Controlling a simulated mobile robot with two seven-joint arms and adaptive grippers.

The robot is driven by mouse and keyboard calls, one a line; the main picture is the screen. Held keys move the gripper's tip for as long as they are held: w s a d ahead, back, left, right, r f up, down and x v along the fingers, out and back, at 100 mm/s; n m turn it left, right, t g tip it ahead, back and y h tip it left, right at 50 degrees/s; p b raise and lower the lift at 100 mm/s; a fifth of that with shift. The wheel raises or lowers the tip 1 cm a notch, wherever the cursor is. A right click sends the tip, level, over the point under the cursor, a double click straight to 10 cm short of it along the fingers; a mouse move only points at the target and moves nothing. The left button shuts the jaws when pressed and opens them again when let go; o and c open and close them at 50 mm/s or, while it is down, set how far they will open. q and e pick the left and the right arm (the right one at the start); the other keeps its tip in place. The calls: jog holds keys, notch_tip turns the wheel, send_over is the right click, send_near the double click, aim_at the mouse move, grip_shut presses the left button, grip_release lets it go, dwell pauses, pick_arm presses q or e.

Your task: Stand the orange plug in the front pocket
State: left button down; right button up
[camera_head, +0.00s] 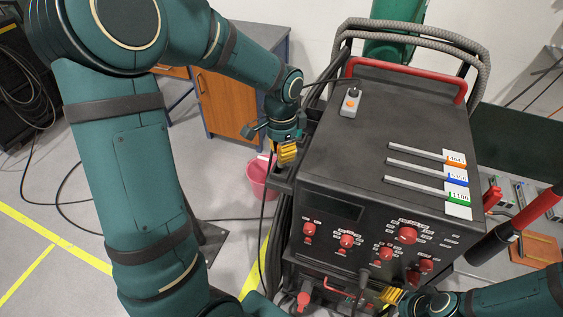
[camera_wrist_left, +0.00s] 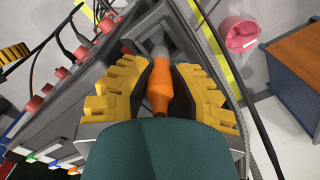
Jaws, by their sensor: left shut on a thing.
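The orange plug (camera_wrist_left: 160,88) shows in the left wrist view with a grey end pointing away from the gripper. The yellow-padded fingers of my left gripper (camera_wrist_left: 158,92) are shut on it, one on each side. The plug's grey end is at a dark framed pocket (camera_wrist_left: 178,38) on the side of the machine; I cannot tell whether it is inside. In the head view my left gripper (camera_head: 287,153) is beside the machine's left side, and I cannot make out the plug there. My right gripper (camera_head: 392,296) is low in front of the machine; its opening is unclear.
A small grey box with an orange button (camera_head: 350,103) lies on top. A pink bucket (camera_head: 258,178) stands on the floor to the left. Cables hang near the left gripper.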

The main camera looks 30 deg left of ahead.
pick_arm(q)
jog(key=shift+f, duration=1.85)
jog(key=shift+b, duration=0.3)
jog(key=shift+f, duration=0.1)
jog(key=c, duration=1)
grip_release()
